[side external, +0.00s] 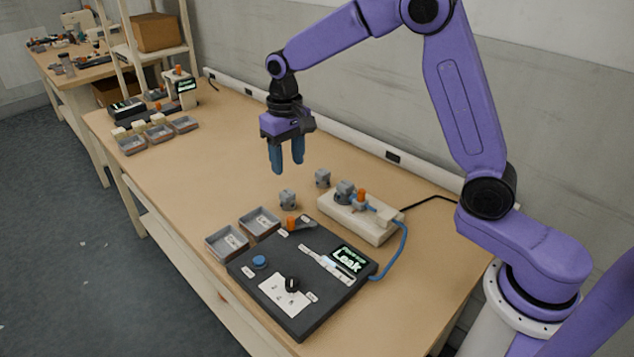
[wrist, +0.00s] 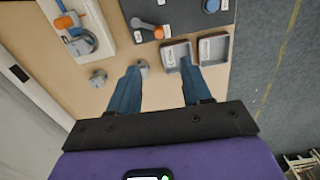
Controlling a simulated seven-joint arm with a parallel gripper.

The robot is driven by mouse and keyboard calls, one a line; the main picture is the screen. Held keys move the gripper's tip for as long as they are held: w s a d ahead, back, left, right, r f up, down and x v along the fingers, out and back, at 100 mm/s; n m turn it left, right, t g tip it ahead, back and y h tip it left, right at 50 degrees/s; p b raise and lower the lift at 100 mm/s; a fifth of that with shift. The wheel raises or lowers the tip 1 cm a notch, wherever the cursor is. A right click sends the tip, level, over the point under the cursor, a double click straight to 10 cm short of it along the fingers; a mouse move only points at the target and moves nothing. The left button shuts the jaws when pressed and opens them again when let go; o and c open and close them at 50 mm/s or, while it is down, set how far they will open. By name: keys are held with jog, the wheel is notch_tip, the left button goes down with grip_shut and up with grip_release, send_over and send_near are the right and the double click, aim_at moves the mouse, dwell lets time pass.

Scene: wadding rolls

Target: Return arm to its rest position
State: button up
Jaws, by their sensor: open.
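My gripper (side external: 287,158) has blue fingers and hangs pointing down above the bench, well clear of everything on it. In the wrist view its two fingers (wrist: 155,95) stand apart with nothing held between them. My purple arm reaches up from its base at the right and over the bench. Below and in front of the gripper, two small grey metal parts stand on the bench, a nearer one (side external: 287,199) and a farther one (side external: 322,178). A third similar part (side external: 345,191) sits on the cream fixture (side external: 372,228), beside an orange-topped clamp (side external: 361,197).
A dark test box (side external: 310,309) stands at the bench's front, its screen (side external: 347,259) reading "Leak". Two grey trays, one (side external: 227,242) beside the other (side external: 260,222), stand next to it. A blue hose (side external: 402,250) runs to the fixture. The bench middle is clear; a wall runs behind.

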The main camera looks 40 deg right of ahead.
jog(key=s+a+r+n, duration=0.25)
jog(key=s+n, duration=0.35)
jog(key=s, duration=1.1)
jog(key=s+d+n, duration=0.3)
jog(key=s, duration=0.5)
jog(key=s+d+f+n, duration=0.1)
jog(key=s+d+n, duration=0.2)
jog(key=s, duration=0.6)
jog(key=shift+s+d+n, duration=0.2)
jog(key=shift+d+n, duration=0.15)
jog(key=shift+n, duration=0.15)
